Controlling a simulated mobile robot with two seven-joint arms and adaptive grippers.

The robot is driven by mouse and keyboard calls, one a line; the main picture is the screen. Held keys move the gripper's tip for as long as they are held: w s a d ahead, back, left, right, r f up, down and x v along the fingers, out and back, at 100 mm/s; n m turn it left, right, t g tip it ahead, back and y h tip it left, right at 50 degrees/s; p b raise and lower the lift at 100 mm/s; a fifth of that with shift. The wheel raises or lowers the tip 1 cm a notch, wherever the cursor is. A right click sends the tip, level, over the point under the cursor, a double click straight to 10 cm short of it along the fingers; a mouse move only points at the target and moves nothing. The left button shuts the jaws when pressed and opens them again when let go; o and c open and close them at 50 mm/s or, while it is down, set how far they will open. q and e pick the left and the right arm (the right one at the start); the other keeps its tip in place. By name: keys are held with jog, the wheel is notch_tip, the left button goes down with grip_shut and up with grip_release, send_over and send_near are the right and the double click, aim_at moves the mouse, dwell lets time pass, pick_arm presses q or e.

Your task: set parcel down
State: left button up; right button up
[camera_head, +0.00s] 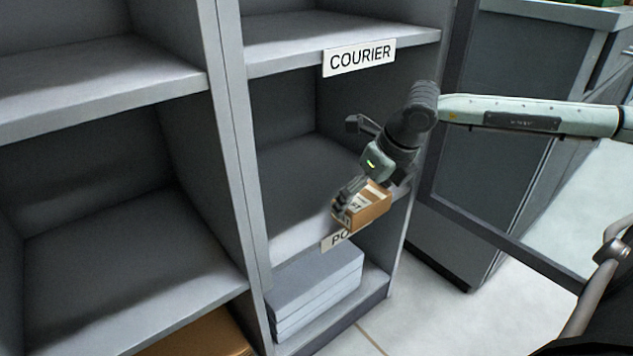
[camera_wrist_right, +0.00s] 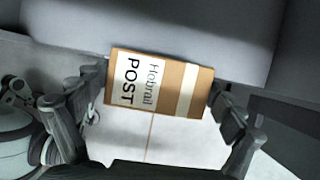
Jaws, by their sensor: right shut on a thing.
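The parcel (camera_head: 368,207) is a small brown box with a white label and a pale stripe. The parcel is at the front edge of the middle shelf (camera_head: 300,190), in front of a label (camera_head: 335,240) that reads "PO" and is partly hidden by the parcel. I cannot tell whether it touches the shelf. My left gripper is not in view.
A "COURIER" label (camera_head: 359,57) is on the shelf edge above. The compartment behind the parcel looks empty. Grey stacked slabs (camera_head: 318,290) lie in the compartment below. A grey upright (camera_head: 235,150) parts this column from empty shelves at left. A brown thing (camera_head: 200,335) lies at lower left.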

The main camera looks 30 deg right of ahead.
jog(key=w, duration=0.8)
jog(key=w+a, duration=0.1)
jog(key=w, duration=0.4)
jog(key=shift+w+a, duration=0.1)
jog(key=shift+f+b, duration=0.65)
jog(key=shift+f, duration=1.3)
jog(key=o, duration=1)
